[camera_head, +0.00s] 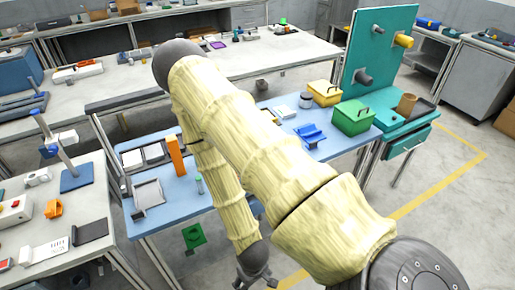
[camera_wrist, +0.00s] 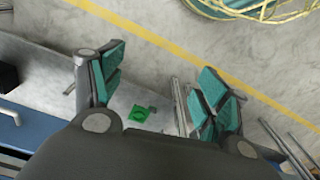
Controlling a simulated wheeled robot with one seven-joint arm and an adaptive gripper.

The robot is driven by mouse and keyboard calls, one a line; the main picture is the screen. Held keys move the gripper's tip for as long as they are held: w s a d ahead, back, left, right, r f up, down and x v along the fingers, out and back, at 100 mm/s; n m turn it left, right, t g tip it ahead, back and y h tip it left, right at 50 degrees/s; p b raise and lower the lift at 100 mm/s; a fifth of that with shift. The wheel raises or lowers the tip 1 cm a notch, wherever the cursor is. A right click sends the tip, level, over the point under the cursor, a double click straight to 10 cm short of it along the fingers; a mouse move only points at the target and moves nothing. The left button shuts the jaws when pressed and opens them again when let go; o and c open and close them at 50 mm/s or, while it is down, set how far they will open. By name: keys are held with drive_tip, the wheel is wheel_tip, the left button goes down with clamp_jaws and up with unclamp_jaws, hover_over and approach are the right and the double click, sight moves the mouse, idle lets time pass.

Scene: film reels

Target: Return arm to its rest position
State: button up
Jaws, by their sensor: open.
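My arm reaches down across the head view, with its cream-coloured ribbed sleeve over the blue table. My gripper (camera_head: 257,278) hangs at the bottom of the head view, by the front edge of the table, and is partly cut off by the frame. In the wrist view my gripper (camera_wrist: 158,88) has its two teal-padded fingers wide apart, with nothing between the pads. It is open and empty. A small green piece (camera_wrist: 139,113) lies beyond the fingers on a grey surface; a green piece (camera_head: 193,236) also shows low under the table in the head view.
The blue table (camera_head: 180,205) holds an orange block (camera_head: 175,155), a green box (camera_head: 352,117) and a yellow box (camera_head: 324,92). A teal panel (camera_head: 375,50) stands at the right. A cluttered grey bench (camera_head: 75,235) stands left. Open floor with a yellow line (camera_head: 440,180) lies right.

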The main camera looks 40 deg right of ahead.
drive_tip(key=s, duration=0.1)
drive_tip(key=s+a, duration=0.1)
drive_tip(key=s, duration=0.2)
drive_tip(key=shift+s+a+f, duration=0.15)
drive_tip(key=shift+a+f, duration=0.1)
drive_tip(key=shift+f, duration=0.05)
drive_tip(key=shift+f, duration=0.1)
